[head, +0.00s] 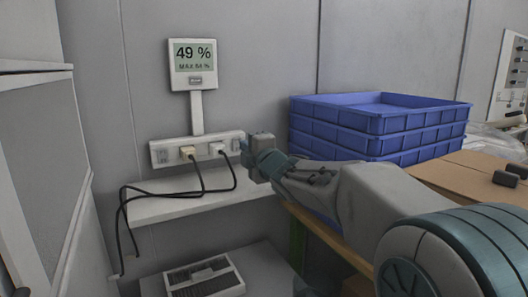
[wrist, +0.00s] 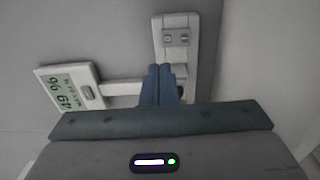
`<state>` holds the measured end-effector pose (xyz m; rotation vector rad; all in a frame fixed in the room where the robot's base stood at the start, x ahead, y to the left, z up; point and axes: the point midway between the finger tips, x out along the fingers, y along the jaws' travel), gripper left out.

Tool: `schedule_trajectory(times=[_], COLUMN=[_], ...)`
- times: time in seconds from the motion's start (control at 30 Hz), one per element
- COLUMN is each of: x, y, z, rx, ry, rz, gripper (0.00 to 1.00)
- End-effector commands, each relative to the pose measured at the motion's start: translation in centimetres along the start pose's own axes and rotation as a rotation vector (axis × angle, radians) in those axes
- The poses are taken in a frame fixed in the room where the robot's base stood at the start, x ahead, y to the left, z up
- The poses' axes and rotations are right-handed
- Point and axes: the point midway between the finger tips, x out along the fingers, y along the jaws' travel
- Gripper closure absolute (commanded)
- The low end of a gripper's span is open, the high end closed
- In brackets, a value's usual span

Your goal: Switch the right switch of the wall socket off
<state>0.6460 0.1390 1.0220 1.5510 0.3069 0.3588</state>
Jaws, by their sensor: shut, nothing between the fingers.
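The wall socket (head: 172,153) is a long white strip on the grey wall, with two plugs in its middle and a small grey switch at each end. Its right switch (head: 237,144) is partly visible close beside my gripper (head: 248,156). In the wrist view the strip stands upright, and the right switch (wrist: 176,39) shows at its upper end, above the fingertips. My gripper (wrist: 160,84) is shut and empty, with its two blue-grey fingers together in front of the strip. The fingers hide part of the strip. I cannot tell whether they touch it or which way the switch is set.
A display (head: 193,65) reading 49 % is above the socket. Black cables hang from the plugs over a white shelf (head: 160,209). Stacked blue crates (head: 375,129) stand right of my gripper, with a cardboard box (head: 465,181) nearby.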

Motion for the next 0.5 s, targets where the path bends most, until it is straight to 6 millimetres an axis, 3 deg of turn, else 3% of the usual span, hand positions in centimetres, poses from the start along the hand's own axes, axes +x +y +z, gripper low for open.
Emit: schedule_trajectory(times=[0.23, 0.5], x=[-4.9, -7.5], y=[0.8, 1.1], z=[1.1, 0.9], rx=[-0.001, 0.0], ry=[-0.019, -0.016], rz=[-0.002, -0.003], gripper=[1.0, 1.0])
